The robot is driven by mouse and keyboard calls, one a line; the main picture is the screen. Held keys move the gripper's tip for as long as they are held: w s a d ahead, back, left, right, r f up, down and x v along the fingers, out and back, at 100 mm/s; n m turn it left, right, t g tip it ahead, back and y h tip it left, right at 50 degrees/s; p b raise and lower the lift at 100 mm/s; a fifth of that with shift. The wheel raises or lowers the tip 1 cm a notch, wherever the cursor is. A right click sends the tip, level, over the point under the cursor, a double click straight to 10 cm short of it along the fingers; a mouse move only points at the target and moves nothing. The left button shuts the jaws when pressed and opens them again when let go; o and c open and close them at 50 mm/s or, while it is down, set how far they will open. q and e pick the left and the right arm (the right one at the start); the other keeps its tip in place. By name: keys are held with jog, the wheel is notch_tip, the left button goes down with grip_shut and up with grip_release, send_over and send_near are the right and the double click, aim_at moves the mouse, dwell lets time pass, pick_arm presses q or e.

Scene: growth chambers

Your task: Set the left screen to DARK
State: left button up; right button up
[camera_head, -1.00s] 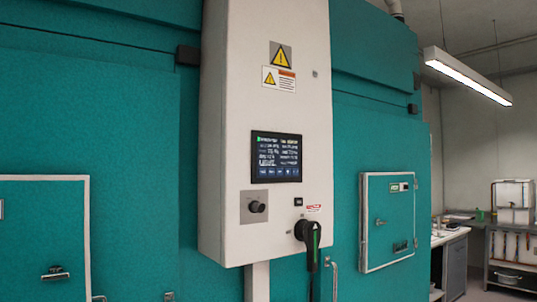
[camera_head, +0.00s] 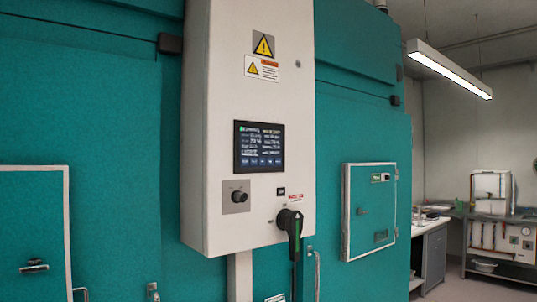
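A dark screen panel (camera_head: 259,146) with small white text and a row of blue buttons along its bottom is set in the front of a white control cabinet (camera_head: 215,90). It is the only screen in view, and its text is too small to read. A black round knob (camera_head: 239,196) on a grey plate sits below the screen. A black rotary handle (camera_head: 292,228) with a green mark sits at the cabinet's lower right. Neither of my grippers shows.
Teal chamber walls (camera_head: 90,110) stand on both sides of the cabinet. A small teal hatch (camera_head: 369,210) is at right, and a white-framed door (camera_head: 33,235) at lower left. A bench (camera_head: 430,255) and a shelf unit (camera_head: 500,240) stand at far right, with open floor before them.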

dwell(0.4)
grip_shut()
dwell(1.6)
